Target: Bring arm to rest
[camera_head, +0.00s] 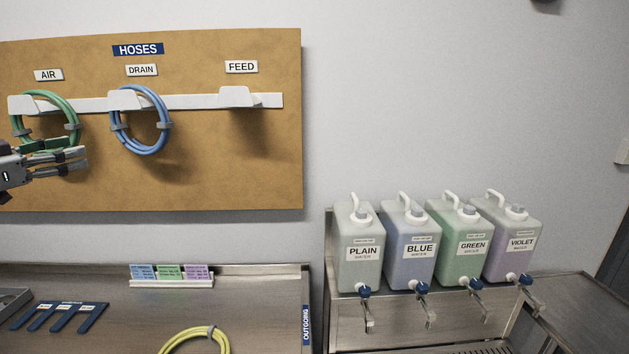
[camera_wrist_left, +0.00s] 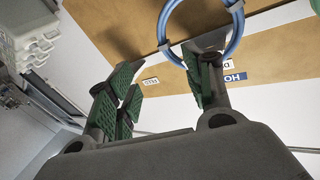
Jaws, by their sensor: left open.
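My left gripper (camera_head: 84,157) comes in from the left edge in the head view, in front of the lower part of the green hose coil (camera_head: 72,108) on the AIR hook. In the left wrist view its two green-padded fingers (camera_wrist_left: 163,92) stand apart with nothing held between them. The blue hose coil (camera_head: 165,121) hangs on the DRAIN hook; it also shows past the right-hand finger in the left wrist view (camera_wrist_left: 164,18). I cannot tell whether the gripper touches the green coil. My right gripper is out of view.
The FEED hook (camera_head: 236,97) on the brown board (camera_head: 240,180) is empty. A yellow hose coil (camera_head: 198,332) lies on the metal bench (camera_head: 125,318) below. Several labelled water jugs (camera_head: 361,270) stand at the right. The wall above the jugs is clear.

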